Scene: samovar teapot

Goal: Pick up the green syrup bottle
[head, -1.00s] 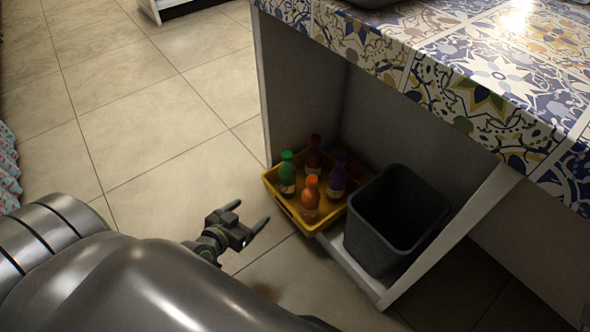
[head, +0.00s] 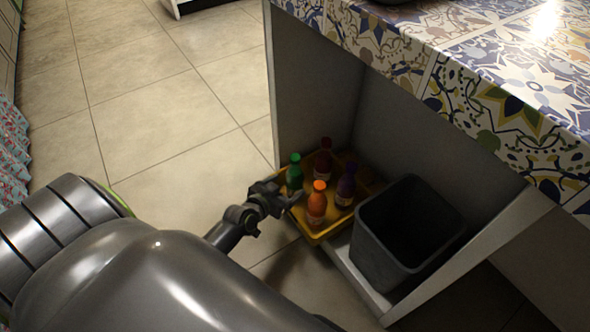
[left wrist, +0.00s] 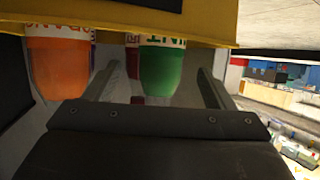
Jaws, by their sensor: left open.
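The green syrup bottle (head: 294,174) stands upright at the left corner of a yellow crate (head: 316,238) on the low shelf. In the left wrist view the green bottle (left wrist: 162,70) shows upside down between the two fingers, beyond the crate's edge (left wrist: 180,22). My left gripper (head: 280,194) is open beside the green bottle, at the crate's left side. The head view does not make clear whether its fingers are around the bottle, and it hides the bottle's lower part. My right gripper is not in view.
An orange bottle (head: 317,204), a purple bottle (head: 346,186) and a red bottle (head: 323,158) stand in the same crate. A dark grey bin (head: 408,237) stands to its right. The patterned counter (head: 450,75) overhangs the shelf. Tiled floor (head: 165,130) is clear at left.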

